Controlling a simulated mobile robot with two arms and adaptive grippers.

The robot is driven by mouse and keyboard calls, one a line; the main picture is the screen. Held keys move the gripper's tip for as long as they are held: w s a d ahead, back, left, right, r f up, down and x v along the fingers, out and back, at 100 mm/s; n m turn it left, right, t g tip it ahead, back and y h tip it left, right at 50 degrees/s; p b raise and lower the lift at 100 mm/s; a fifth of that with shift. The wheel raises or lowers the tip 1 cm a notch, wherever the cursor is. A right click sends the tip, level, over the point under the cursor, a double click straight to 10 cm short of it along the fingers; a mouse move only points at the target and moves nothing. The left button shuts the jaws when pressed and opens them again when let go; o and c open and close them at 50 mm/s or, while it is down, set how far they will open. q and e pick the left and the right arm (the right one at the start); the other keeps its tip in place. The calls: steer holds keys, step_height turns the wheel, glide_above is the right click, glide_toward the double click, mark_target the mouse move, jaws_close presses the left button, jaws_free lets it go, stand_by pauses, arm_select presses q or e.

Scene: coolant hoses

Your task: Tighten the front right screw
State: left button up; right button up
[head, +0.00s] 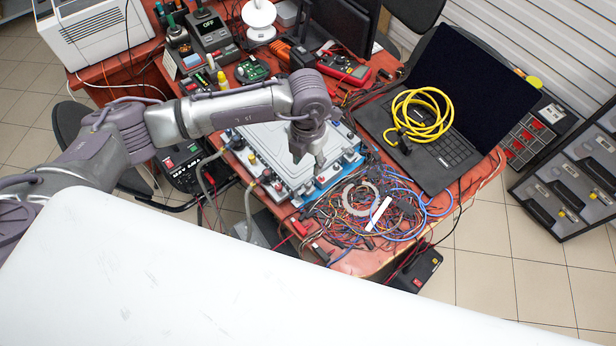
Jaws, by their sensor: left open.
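A flat grey-white unit (275,160) with several small fittings and screws along its edges lies on a blue mat (336,178) on the red-brown table. My left gripper (308,162) points down above the right part of this unit. Its fingers are apart and I see nothing between them. The gripper and arm hide part of the unit. The screws are too small to tell which is the front right one or how tight it is. Two grey hoses (248,212) hang from the unit's near left side over the table edge. My right gripper does not show.
A tangle of wires (385,210) covers the table to the right of the unit. A laptop (460,105) with a coiled yellow cable (422,115) on it stands at the right. A soldering station (212,36), a green board (252,69) and a red multimeter (343,68) stand behind.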

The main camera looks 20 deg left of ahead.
mark_target(308, 183)
arm_select(q)
step_height(308, 183, down, 10)
steer(key=shift+r+p, duration=0.25)
steer(key=shift+p, duration=0.55)
jaws_close()
